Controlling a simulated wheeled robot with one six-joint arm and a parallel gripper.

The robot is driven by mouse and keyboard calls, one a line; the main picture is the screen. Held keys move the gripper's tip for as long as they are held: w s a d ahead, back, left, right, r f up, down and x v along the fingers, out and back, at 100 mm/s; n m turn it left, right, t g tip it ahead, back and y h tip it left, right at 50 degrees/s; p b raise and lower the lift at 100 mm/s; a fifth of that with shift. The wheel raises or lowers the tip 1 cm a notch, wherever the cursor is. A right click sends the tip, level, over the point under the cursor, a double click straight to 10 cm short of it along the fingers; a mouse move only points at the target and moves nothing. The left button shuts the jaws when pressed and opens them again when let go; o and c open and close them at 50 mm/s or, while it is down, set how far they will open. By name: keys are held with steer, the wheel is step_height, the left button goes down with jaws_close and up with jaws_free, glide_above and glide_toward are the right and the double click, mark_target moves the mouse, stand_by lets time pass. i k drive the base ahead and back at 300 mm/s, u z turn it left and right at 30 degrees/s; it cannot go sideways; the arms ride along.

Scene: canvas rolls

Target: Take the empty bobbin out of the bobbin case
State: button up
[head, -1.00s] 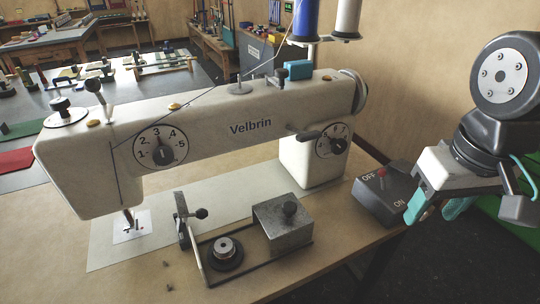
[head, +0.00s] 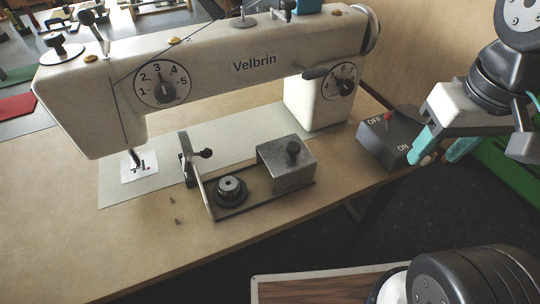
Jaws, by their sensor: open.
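A round dark holder, which looks like the bobbin case (head: 231,199), sits on a narrow black-edged plate in front of the sewing machine. A small silver spool-like part, seemingly the bobbin (head: 230,185), stands in its middle. I see no thread on it, but it is small. My gripper (head: 440,154), with teal fingers, is open and empty at the right. It appears by the switch box, well to the right of the bobbin.
The sewing machine (head: 225,66) stands behind the bobbin. A metal block with a black knob (head: 287,163) is right of it, and an upright lever (head: 187,158) is at its left. The switch box (head: 388,143) is near the table's right edge. Bare tabletop (head: 130,250) lies in front.

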mark_target(228, 184)
steer(key=u, duration=3.25)
steer(key=k, duration=1.25)
steer(key=z, duration=0.85)
